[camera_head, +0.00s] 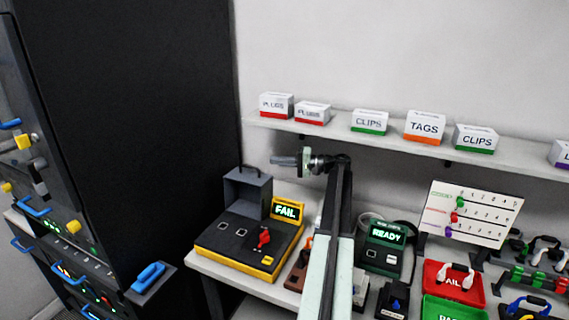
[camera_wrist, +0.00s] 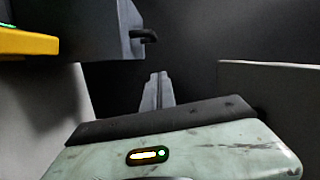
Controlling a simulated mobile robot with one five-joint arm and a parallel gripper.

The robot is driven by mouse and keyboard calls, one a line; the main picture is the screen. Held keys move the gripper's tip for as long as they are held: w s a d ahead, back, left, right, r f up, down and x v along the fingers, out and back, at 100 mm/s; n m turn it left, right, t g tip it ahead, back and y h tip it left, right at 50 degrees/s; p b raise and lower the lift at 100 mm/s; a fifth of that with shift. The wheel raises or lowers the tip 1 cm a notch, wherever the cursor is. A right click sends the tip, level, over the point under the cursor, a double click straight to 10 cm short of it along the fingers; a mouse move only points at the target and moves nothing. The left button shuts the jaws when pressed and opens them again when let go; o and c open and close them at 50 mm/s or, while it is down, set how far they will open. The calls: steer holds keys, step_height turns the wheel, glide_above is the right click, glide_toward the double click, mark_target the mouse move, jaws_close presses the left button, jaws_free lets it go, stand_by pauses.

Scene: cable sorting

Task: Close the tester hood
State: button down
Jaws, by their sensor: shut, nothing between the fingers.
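The tester (camera_head: 250,244) is a yellow and black box on the left end of the bench, with a lit FAIL display (camera_head: 287,211). Its grey hood (camera_head: 248,192) stands raised at the back of the box. In the wrist view the hood (camera_wrist: 95,28) is a dark panel at the upper left with a small black handle (camera_wrist: 146,36), beside the tester's yellow edge (camera_wrist: 28,44). My gripper (camera_head: 280,160) is above and to the right of the hood in the head view, pointing left. Its fingers (camera_wrist: 155,88) are together and empty, and appear apart from the hood.
A shelf (camera_head: 380,140) with several label boxes runs along the wall behind my arm. A green READY unit (camera_head: 385,246) and red tray (camera_head: 453,284) are right of my arm. A tall black cabinet (camera_head: 135,110) stands left of the tester.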

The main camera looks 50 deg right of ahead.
mark_target(263, 174)
steer(key=a, duration=0.2)
steer(key=w+a, duration=0.2)
steer(key=a, duration=0.1)
steer(key=shift+w+a+f, duration=0.15)
steer(key=shift+a+f, duration=0.05)
steer(key=shift+a, duration=0.15)
steer(key=shift+a, duration=0.1)
